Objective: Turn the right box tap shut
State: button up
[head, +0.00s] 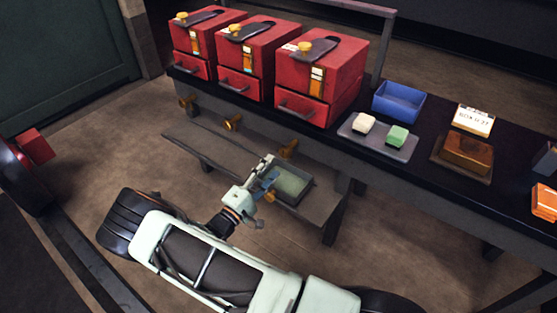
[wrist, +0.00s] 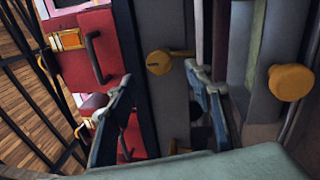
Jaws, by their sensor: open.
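The right red box (head: 322,72) stands on the bench with a handled drawer below it. Its brass tap (head: 289,149) sits under the bench's front edge. In the wrist view, a brass tap (wrist: 158,62) with a small dark mark shows beyond and between the fingertips; it appears to be this one. My gripper (head: 268,172) is in front of the bench, below and left of the tap in the head view. Its two blue-grey fingers (wrist: 160,74) are apart with nothing held between them. Whether a finger touches the tap is unclear.
A tray (head: 291,185) with pale green contents sits on the low shelf (head: 325,205) close to my gripper. A yellow knob (wrist: 291,82) is right of the fingers. The left tap (head: 187,101) and middle tap (head: 233,123) are farther left.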

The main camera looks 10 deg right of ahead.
jog(key=v, duration=0.5)
jog(key=shift+s+a, duration=0.2)
jog(key=shift+a, duration=0.05)
